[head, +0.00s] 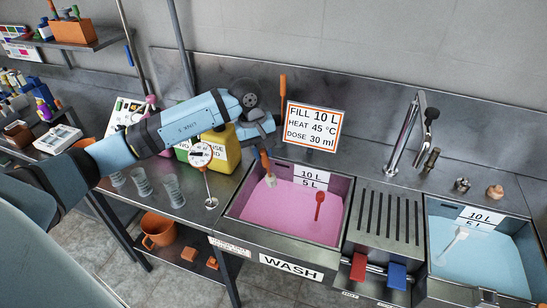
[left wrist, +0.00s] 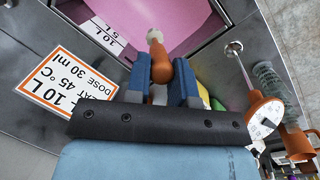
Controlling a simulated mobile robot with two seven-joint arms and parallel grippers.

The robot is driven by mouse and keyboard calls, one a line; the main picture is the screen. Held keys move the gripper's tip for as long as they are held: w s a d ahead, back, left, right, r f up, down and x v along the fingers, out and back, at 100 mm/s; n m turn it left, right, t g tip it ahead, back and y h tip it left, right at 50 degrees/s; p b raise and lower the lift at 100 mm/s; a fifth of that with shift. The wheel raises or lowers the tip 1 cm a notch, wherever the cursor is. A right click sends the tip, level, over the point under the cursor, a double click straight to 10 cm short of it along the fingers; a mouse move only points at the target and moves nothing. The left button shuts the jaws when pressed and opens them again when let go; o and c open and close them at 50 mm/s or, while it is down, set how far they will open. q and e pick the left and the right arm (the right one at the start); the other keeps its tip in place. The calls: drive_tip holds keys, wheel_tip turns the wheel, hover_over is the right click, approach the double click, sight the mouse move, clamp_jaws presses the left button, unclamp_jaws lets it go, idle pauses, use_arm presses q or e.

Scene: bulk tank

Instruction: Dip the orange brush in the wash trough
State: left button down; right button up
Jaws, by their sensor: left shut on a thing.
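My left gripper (head: 264,143) is shut on the orange brush (head: 265,162). The brush hangs head down, its pale bristle end (head: 271,181) seen against the pink liquid at the back left of the wash trough (head: 232,213). I cannot tell whether the bristles touch the liquid. In the left wrist view, the orange handle (left wrist: 160,68) sits between the two blue fingers of my left gripper (left wrist: 160,88), with the bristles pointing at the trough (left wrist: 205,42). My right gripper is not in view.
A red utensil (head: 319,206) stands in the pink liquid. A dial thermometer (head: 201,156) and yellow jug (head: 225,150) are left of the trough. The dosing sign (head: 313,125) is behind it. A drain rack (head: 388,218) and blue trough (head: 480,255) lie right.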

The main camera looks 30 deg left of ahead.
use_arm(q)
drive_tip(key=a+b+x, duration=0.1)
drive_tip(key=b+x, duration=0.3)
drive_tip(key=x, duration=0.5)
drive_tip(key=s+a+b+x, duration=0.1)
drive_tip(key=b+x, duration=0.3)
drive_tip(key=x, duration=0.6)
drive_tip(key=shift+s+a+f, duration=0.15)
drive_tip(key=shift+a+f, duration=0.25)
drive_tip(key=shift+a, duration=0.4)
drive_tip(key=shift+r, duration=0.1)
drive_tip(key=shift+w+d+r+p+v, duration=0.2)
drive_tip(key=shift+d+p+v, duration=0.6)
drive_tip(key=shift+v, duration=2.2)
drive_tip(key=shift+w+d+r+p+v, duration=0.1)
drive_tip(key=shift+w+d+p+v, duration=0.2)
drive_tip(key=shift+p+v, duration=1.8)
drive_tip(key=shift+w+d+r+p+v, duration=0.1)
drive_tip(key=shift+d+v, duration=0.5)
drive_tip(key=shift+v, duration=3.3)
